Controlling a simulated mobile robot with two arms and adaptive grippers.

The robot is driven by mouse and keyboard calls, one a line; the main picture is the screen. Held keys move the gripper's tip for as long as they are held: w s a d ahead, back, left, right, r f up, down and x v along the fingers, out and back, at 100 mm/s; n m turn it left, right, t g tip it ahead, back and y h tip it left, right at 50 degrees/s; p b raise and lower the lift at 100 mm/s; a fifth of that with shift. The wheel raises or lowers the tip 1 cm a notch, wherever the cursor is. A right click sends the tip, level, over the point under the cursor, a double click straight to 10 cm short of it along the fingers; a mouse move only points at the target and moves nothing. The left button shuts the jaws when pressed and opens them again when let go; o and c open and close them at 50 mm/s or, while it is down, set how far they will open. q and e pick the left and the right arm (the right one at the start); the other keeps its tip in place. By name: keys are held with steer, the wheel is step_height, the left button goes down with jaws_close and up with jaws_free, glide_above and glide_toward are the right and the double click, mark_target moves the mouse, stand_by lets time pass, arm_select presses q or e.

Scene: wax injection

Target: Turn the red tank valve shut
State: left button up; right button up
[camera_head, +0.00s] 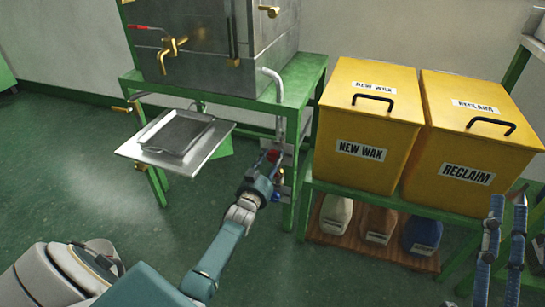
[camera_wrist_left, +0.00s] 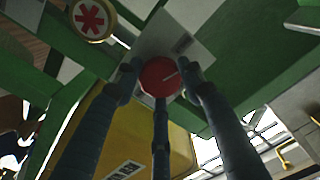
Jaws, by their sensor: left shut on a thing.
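The red tank valve (camera_wrist_left: 160,77) is a round red knob with a pale line on its face, centred in the left wrist view. It also shows as a small red spot in the head view (camera_head: 273,156), under the tank stand. My left gripper (camera_head: 269,168) reaches to it there. In the left wrist view its dark blue fingers (camera_wrist_left: 161,84) are closed around the knob, with fingertips at its left, right and lower sides. My right gripper (camera_head: 508,198) shows only in part at the lower right of the head view, its fingers apart and nothing between them.
The metal tank (camera_head: 215,55) stands on a green frame (camera_head: 309,75), with a tray (camera_head: 178,133) in front. Right of it are the yellow NEW WAX bin (camera_head: 345,120) and RECLAIM bin (camera_head: 455,150). A round disc with a red star (camera_wrist_left: 94,19) is near the knob. The floor at left is clear.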

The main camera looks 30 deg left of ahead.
arm_select(q)
steer(key=n+p, duration=0.1)
steer(key=n, duration=0.2)
steer(key=shift+a+f, duration=0.1)
steer(key=shift+a, duration=0.05)
steer(key=shift+s+n, duration=0.1)
steer(key=shift+n, duration=0.5)
arm_select(e)
steer(key=w+f+g+h, duration=0.1)
steer(key=w+f+g, duration=0.2)
steer(key=f, duration=0.4)
steer(key=shift+w+f+g+h, duration=0.3)
steer(key=shift+f+g, duration=0.1)
steer(key=shift+g, duration=0.2)
arm_select(q)
steer(key=shift+f, duration=0.1)
steer(key=o, duration=1.1)
steer(key=shift+o, duration=0.2)
steer(key=shift+s+d, duration=0.2)
steer(key=shift+s, duration=0.2)
steer(key=v, duration=1.1)
